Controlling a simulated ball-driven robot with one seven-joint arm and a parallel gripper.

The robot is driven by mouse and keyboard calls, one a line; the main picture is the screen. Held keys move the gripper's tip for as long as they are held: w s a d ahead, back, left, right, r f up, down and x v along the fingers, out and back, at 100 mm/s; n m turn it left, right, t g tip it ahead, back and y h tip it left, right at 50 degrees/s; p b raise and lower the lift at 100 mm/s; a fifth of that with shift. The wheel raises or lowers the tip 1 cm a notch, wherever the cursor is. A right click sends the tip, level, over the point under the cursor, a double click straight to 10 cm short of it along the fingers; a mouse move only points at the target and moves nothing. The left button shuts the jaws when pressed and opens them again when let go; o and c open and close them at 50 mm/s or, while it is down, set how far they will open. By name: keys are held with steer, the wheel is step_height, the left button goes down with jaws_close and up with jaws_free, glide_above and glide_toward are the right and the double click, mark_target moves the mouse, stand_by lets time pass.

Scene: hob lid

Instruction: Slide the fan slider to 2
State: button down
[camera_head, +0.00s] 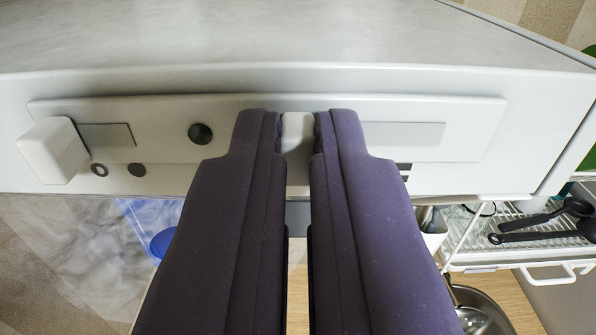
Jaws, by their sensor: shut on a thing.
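The fan slider's white knob (298,135) sits on the white control panel (480,125) on the front of the hood. My gripper (298,128) comes up from below with its two purple fingers, one on each side of the knob, and is shut on it. The grey slot (412,135) shows to the right of the fingers. Part of a dark striped mark (404,170) shows under the slot; other marks are hidden behind my fingers, so I cannot read the slider's setting.
A second white knob (52,150) stands out at the left end of the panel, beside a short grey slot (106,135). A dark round button (200,134) lies between. Below right are a wire rack (520,235) with black utensils and a metal pan (482,310). Vapour hangs below left near a blue thing (160,243).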

steer(key=shift+d, duration=0.1)
stand_by(0.7)
steer(key=shift+d+r+p, duration=0.15)
steer(key=shift+d+p, duration=0.45)
steer(key=shift+d, duration=0.75)
steer(key=c, duration=1.5)
jaws_free()
steer(key=shift+a, duration=0.15)
steer(key=o, duration=0.3)
steer(key=s+b, duration=0.1)
steer(key=s, duration=0.7)
